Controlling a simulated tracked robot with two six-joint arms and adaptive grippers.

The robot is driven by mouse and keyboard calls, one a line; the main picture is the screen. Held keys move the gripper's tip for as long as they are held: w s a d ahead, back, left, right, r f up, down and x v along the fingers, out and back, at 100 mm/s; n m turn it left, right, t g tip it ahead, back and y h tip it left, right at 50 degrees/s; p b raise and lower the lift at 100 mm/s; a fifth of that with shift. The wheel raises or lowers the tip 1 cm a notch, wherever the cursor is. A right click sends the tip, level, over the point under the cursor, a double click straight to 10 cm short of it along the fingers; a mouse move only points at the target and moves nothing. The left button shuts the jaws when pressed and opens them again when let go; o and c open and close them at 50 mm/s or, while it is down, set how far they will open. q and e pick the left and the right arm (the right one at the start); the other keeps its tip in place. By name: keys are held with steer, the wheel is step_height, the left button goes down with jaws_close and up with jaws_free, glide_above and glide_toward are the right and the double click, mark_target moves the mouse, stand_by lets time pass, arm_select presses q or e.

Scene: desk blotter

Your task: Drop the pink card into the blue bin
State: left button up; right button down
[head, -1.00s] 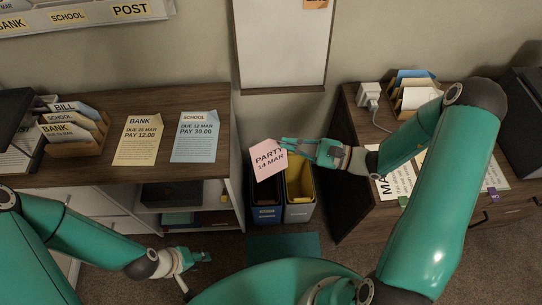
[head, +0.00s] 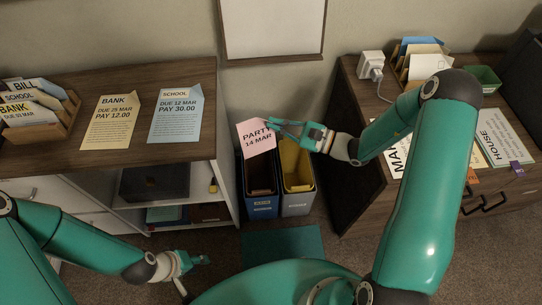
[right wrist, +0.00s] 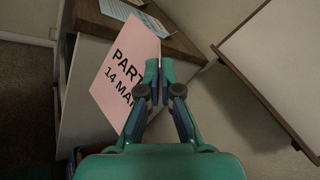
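The pink card (head: 256,138), printed "PARTY 14 MAR", hangs in the air over the bins in the head view. My right gripper (head: 271,124) is shut on its upper right edge. In the right wrist view the pink card (right wrist: 125,68) sits between the closed fingertips (right wrist: 152,75). The blue bin (head: 262,206) stands on the floor between the desks, below the card, which overlaps its upper back part in the picture. My left gripper (head: 201,260) is low at the left, away from the card; its finger opening is too small to judge.
A grey bin with a yellow inside (head: 297,203) stands right beside the blue one. The left desk (head: 60,165) holds a bank letter (head: 112,120), a school letter (head: 175,113) and a letter rack (head: 45,130). The right desk (head: 352,95) carries papers and a charger (head: 372,65).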

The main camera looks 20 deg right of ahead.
steer(key=w+d+f+m+t+h+b, duration=0.1)
steer(key=w+f+b, duration=0.4)
steer(key=f+b, duration=0.7)
steer(key=w+d+f+m+t+h+b, duration=0.1)
steer(key=w+f+t+h+b, duration=0.2)
steer(key=f+b, duration=1)
steer(key=shift+w+d+m+t+b, duration=0.2)
steer(key=shift+w+m+t+b, duration=0.1)
steer(key=shift+w+b, duration=0.9)
steer(key=shift+s, duration=0.15)
steer(key=shift+f+b, duration=1.75)
steer(key=shift+f, duration=0.3)
steer(key=shift+f, duration=0.1)
step_height(320, 180, down, 10)
steer(key=b, duration=0.4)
steer(key=shift+r, duration=0.25)
steer(key=shift+s, duration=0.1)
